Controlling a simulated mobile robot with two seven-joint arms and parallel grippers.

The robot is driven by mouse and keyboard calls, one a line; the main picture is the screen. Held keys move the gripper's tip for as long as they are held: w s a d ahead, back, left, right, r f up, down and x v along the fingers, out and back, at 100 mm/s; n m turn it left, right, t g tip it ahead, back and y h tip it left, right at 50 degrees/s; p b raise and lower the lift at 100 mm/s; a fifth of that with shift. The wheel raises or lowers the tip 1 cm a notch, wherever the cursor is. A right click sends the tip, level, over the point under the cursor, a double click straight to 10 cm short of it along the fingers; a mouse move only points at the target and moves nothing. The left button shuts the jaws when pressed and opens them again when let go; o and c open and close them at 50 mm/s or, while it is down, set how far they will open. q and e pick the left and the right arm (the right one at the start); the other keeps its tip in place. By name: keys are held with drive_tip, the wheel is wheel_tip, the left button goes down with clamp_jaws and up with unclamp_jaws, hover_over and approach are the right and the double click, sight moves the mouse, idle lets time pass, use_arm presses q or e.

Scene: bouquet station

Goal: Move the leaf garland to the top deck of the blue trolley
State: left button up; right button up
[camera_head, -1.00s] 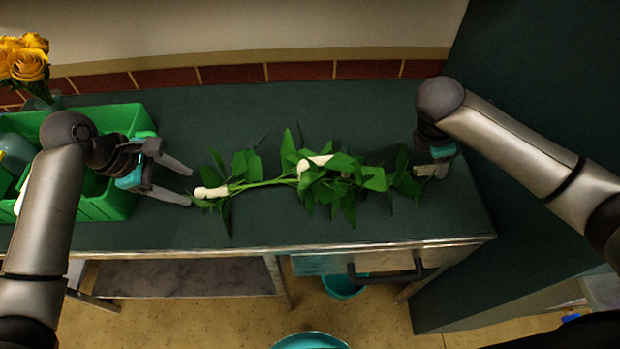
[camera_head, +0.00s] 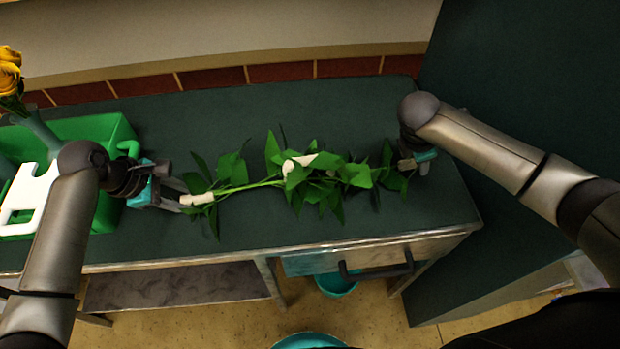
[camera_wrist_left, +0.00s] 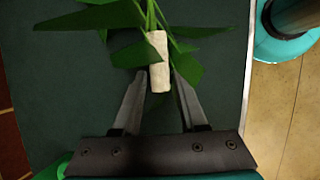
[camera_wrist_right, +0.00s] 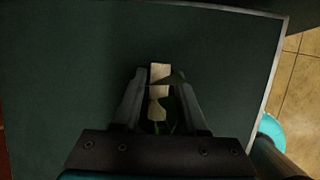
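The leaf garland (camera_head: 325,177) lies on the dark green bench top, with green leaves and several cream wrapped pieces. My left gripper (camera_head: 187,199) is at its left end. In the left wrist view, the open fingers (camera_wrist_left: 156,76) stand on either side of the cream end piece (camera_wrist_left: 159,55), with a gap visible. My right gripper (camera_head: 406,163) is at the right end and partly hides it. In the right wrist view, its open fingers (camera_wrist_right: 158,80) stand apart around a cream end piece (camera_wrist_right: 160,76). I cannot make out a blue trolley in these views.
A green crate (camera_head: 112,205) holding a white item (camera_head: 30,197) stands left, close to my left arm. Yellow roses (camera_head: 9,75) stand behind it. The bench (camera_head: 300,112) is clear behind the garland. A drawer handle (camera_head: 375,272) juts from its front, above a teal bucket (camera_head: 337,284).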

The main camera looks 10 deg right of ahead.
use_arm(q)
clamp_jaws()
use_arm(e)
clamp_jaws()
idle(0.8)
